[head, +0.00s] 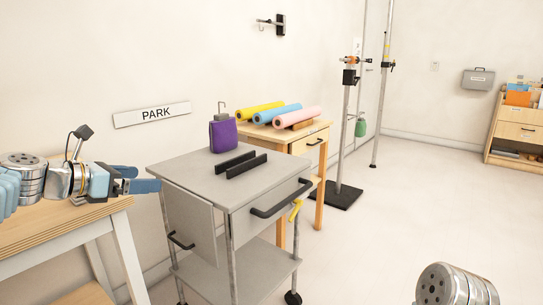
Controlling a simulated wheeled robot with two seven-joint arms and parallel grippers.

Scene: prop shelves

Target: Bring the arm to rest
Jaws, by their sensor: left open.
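My left arm comes in from the left at about the height of the wooden table (60,232). Its gripper (140,179) points right, toward the grey cart (185,172). The blue fingers are apart and nothing shows between them. The fingertips are close to the cart's left corner in the picture; I cannot tell whether they touch it. Part of my right arm shows at the bottom right, with its gripper out of view.
The cart carries a purple bottle (223,135) with a hook and two black rails (240,164). A wooden stand (318,140) behind holds yellow, blue and pink rolls. Poles (345,130) stand behind. The floor at right is clear.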

